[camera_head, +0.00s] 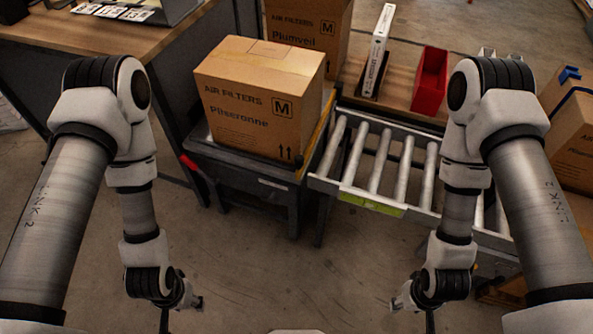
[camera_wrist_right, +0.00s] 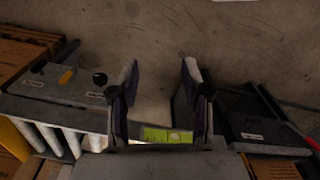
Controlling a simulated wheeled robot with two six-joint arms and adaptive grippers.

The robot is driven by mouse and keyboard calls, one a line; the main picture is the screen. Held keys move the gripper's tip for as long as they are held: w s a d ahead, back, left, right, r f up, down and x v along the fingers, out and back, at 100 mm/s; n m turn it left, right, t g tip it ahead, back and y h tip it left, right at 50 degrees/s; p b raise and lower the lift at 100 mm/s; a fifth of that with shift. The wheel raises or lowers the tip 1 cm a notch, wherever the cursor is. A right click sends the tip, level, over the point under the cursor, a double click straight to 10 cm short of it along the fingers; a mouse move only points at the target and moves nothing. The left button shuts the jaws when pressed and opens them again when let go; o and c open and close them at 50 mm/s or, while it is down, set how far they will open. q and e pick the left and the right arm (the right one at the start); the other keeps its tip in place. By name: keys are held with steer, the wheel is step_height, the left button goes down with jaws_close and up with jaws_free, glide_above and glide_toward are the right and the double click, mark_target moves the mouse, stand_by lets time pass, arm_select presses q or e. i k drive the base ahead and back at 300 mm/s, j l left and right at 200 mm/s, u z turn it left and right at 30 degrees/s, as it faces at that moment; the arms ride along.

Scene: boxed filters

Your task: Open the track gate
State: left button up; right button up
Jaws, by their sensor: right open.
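A roller track (camera_head: 372,203) with a green label on its front rail stands right of center in the head view. Which part of it is the gate I cannot tell for sure. The green label (camera_wrist_right: 166,135) also shows in the right wrist view, beyond the lower part of my fingers. My right gripper (camera_head: 401,301) is low in front of the track, apart from it; its two fingers (camera_wrist_right: 159,75) stand apart with nothing between them. My left gripper (camera_head: 192,302) hangs low over the floor at left, small, its jaws unclear.
A boxed filter (camera_head: 258,108) sits on a dark stand (camera_head: 262,178) with a red handle (camera_head: 188,162), left of the track. A red bin (camera_head: 429,80) and a white binder (camera_head: 377,48) stand behind the rollers. The floor in front is clear.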

mark_target(300, 161)
steer(key=k+j, duration=0.15)
steer(key=j, duration=0.2)
steer(key=k+j, duration=0.1)
steer(key=j, duration=0.3)
steer(key=k+j+z, duration=0.1)
steer(key=j, duration=0.25)
steer(key=k+j, duration=0.15)
steer(key=j, duration=0.2)
